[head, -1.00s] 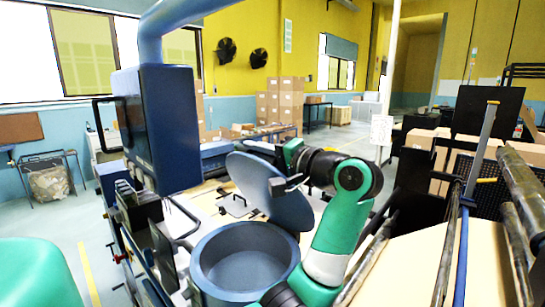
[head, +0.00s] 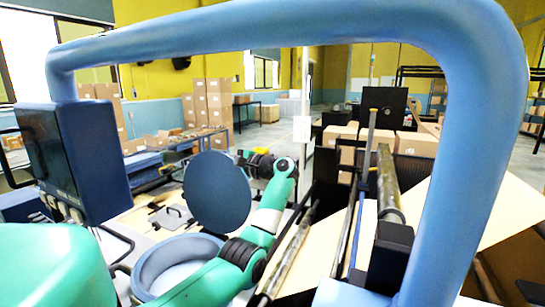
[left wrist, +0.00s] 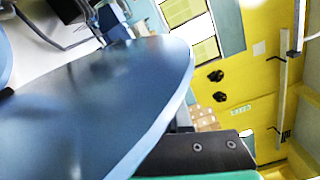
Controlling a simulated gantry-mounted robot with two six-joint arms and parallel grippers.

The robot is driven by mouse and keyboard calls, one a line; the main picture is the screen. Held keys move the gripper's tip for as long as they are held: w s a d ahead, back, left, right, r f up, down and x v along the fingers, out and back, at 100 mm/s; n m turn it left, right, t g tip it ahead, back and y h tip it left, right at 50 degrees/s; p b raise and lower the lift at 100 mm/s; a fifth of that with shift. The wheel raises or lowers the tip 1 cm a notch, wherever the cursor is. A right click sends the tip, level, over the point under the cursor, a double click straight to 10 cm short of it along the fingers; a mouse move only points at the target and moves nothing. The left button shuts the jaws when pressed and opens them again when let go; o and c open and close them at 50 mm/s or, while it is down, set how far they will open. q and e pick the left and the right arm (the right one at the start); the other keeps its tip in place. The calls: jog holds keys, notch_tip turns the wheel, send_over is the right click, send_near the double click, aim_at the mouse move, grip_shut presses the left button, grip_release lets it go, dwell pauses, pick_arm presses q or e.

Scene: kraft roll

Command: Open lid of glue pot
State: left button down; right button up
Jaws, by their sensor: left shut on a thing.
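The glue pot (head: 148,268) is a round blue-grey pot at the lower left of the head view, its mouth uncovered and its inside partly visible. Its round dark blue lid (head: 216,192) stands steeply raised above the back of the rim. My left gripper (head: 247,157) is at the lid's upper right edge, shut on the lid, its fingertips partly hidden behind the disc. In the left wrist view the lid (left wrist: 90,110) fills the left and middle, with a dark finger (left wrist: 205,150) close to its edge. My right gripper is not in view.
A thick blue pipe frame (head: 300,22) arches across the foreground and down the right. A dark blue box (head: 75,160) stands left of the lid. Metal rollers (head: 388,185) and kraft sheets are on the right, with cardboard boxes (head: 205,103) behind.

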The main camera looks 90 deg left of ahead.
pick_arm(q)
jog(key=shift+w+a+r, duration=0.1)
jog(key=shift+w, duration=0.05)
jog(key=c, duration=0.9)
grip_release()
jog(key=b+v, duration=0.1)
jog(key=v, duration=1)
jog(key=shift+w, duration=0.25)
